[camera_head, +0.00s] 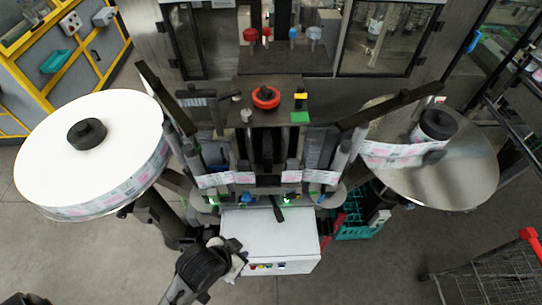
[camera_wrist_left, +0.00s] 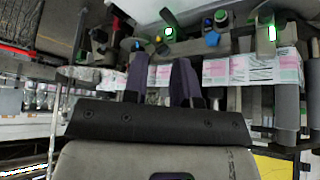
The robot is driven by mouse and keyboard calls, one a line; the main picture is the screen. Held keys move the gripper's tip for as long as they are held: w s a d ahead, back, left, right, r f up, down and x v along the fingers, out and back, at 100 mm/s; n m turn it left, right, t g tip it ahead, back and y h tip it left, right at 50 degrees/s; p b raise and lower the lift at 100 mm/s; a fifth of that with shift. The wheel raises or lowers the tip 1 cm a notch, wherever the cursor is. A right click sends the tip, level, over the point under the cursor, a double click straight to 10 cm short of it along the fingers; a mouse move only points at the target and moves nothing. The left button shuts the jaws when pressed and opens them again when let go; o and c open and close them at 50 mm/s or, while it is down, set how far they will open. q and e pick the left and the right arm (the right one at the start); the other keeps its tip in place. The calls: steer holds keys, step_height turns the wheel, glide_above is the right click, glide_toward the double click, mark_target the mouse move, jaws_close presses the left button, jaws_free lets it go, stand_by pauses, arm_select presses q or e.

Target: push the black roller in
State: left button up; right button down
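I cannot tell for sure which part is the black roller. A short black bar-like part (camera_head: 278,207) sticks out at the front middle of the labeller, above the white box. My left gripper (camera_head: 238,250) is at the front left edge of that box, apart from the black part. In the left wrist view its two dark fingers (camera_wrist_left: 160,65) stand apart with nothing between them, so it is open. The printed label strip (camera_wrist_left: 235,70) runs behind the fingers. My right gripper is not in view.
The white box (camera_head: 268,240) with coloured buttons stands below the labeller. A large white label reel (camera_head: 60,150) is at left and a metal disc (camera_head: 465,175) at right. A teal crate (camera_head: 355,226) and wire cart (camera_head: 490,275) are right. Floor between is clear.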

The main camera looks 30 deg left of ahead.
arm_select(q)
steer(key=shift+t, duration=0.6)
steer(key=w+d, duration=0.1)
steer(key=w, duration=0.2)
steer(key=w+d+r, duration=0.1)
steer(key=w+d, duration=0.1)
steer(key=w, duration=0.1)
steer(key=w+d, duration=0.2)
steer(key=w, duration=0.1)
steer(key=shift+w+d+r+b, duration=0.1)
steer(key=shift+d+r+b, duration=0.05)
steer(key=shift+r+b, duration=0.2)
jaws_close()
steer(key=m+t+y, duration=0.5)
steer(key=m+y, duration=0.1)
steer(key=y, duration=0.8)
glide_toward(269, 154)
steer(key=x, duration=0.7)
steer(key=shift+w, duration=0.25)
